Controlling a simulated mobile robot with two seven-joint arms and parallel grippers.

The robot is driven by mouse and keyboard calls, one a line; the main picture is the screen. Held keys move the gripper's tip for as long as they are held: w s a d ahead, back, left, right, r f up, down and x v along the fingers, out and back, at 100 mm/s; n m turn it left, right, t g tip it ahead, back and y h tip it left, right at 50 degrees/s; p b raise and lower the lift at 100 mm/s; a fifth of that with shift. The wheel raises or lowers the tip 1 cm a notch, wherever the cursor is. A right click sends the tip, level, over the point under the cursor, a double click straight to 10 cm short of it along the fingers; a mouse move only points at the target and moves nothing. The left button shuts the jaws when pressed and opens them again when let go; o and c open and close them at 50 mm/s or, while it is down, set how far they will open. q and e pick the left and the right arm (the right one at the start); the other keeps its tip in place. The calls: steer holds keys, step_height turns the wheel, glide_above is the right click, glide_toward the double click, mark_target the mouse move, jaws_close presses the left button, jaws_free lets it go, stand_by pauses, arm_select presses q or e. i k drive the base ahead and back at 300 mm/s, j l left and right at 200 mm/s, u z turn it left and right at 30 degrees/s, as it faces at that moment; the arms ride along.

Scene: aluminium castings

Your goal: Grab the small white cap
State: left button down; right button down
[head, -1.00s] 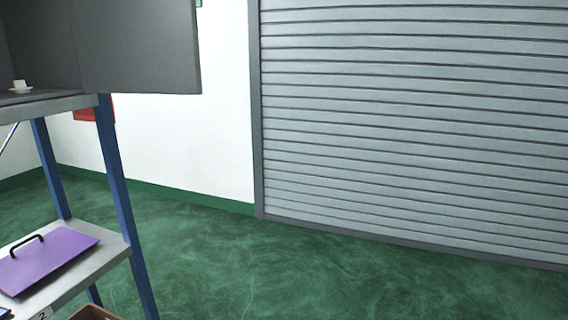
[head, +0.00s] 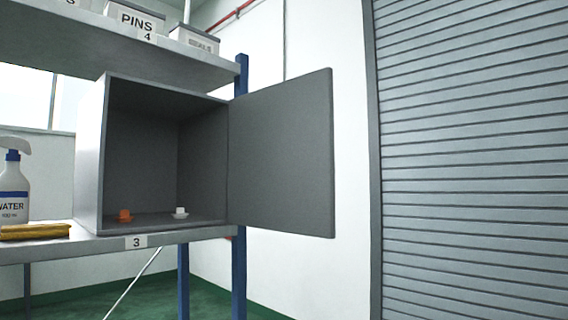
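The small white cap (head: 180,212) sits on the floor of an open grey cabinet (head: 88,160), near its front right. A similar orange cap (head: 124,215) sits to its left in the same cabinet, with a gap between them. The cabinet stands on the shelf board labelled 3, and its door (head: 281,155) is swung wide open to the right. Neither of my grippers shows in the head view.
A spray bottle labelled WATER (head: 14,188) and a yellow cloth-like item (head: 35,231) are on the shelf left of the cabinet. Bins, one labelled PINS (head: 134,22), stand on the upper shelf (head: 120,50). A roller shutter (head: 475,160) is at the right.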

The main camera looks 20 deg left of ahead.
mark_target(180, 214)
steer(key=u, duration=1.05)
steer(key=i+l+u, duration=0.15)
steer(key=u, duration=0.3)
steer(key=i+l+u, duration=0.1)
steer(key=l+u, duration=0.85)
steer(key=l, duration=0.15)
steer(key=l+u, duration=0.25)
steer(key=l, duration=1.3)
steer(key=k+l+u, duration=0.1)
steer(key=l, duration=0.65)
steer(key=i+j, duration=0.2)
steer(key=j, duration=0.15)
